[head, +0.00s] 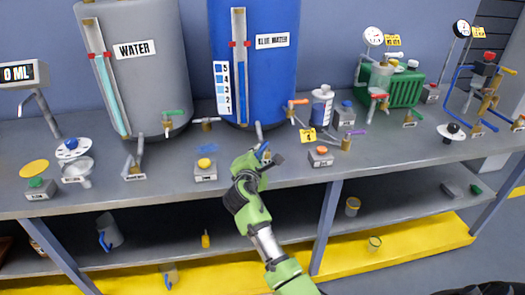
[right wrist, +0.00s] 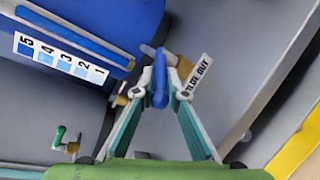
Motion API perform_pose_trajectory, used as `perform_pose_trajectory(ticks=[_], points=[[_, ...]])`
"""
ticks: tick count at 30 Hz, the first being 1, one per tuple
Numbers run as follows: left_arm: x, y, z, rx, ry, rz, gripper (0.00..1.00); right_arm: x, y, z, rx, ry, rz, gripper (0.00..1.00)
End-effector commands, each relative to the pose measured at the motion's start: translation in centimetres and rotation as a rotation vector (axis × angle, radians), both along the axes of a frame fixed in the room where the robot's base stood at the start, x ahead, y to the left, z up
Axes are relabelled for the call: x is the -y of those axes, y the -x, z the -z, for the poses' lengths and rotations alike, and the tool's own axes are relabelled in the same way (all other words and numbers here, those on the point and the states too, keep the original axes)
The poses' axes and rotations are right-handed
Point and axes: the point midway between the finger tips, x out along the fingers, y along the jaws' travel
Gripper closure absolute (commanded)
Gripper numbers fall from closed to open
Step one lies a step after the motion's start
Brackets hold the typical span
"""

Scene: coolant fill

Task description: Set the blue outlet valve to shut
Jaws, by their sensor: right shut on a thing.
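The blue outlet valve has a blue handle (right wrist: 159,93) and a white tag reading "BLUE OUT" (right wrist: 194,78) beside it in the right wrist view. In the head view a bit of the blue handle (head: 262,149) shows at my gripper's tip, below the blue tank (head: 262,85). My right gripper (head: 257,160) is green and reaches over the bench's front edge. Its two fingers are closed around the handle, which also shows in the right wrist view between the fingertips (right wrist: 160,80). The valve body is mostly hidden in the head view. My left gripper is not in view.
A grey water tank (head: 150,75) stands left of the blue tank. A yellow-button box (head: 205,168) and an orange-button box (head: 320,156) sit on the bench either side of my gripper. A lower shelf (head: 290,225) runs under the bench (head: 105,196).

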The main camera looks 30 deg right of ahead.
Motion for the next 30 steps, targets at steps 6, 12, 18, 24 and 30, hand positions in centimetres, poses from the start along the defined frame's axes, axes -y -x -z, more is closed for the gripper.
perform_pose_trajectory(ticks=[6, 12, 18, 24, 30], points=[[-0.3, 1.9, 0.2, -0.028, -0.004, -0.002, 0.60, 0.0, 0.0, 0.0, 0.000, 0.000, 0.001, 1.00], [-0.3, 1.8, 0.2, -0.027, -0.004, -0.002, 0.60, 0.0, 0.0, 0.0, 0.000, 0.000, 0.001, 0.70], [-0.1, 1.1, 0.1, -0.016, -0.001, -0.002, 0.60, 0.0, 0.0, 0.0, 0.000, 0.000, 0.000, 0.70], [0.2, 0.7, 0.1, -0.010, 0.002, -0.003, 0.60, -0.2, 0.3, -0.1, 0.001, 0.000, -0.001, 0.70], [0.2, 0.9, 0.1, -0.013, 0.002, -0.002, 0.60, -1.7, 2.4, -0.5, 0.000, -0.002, -0.001, 0.70]])
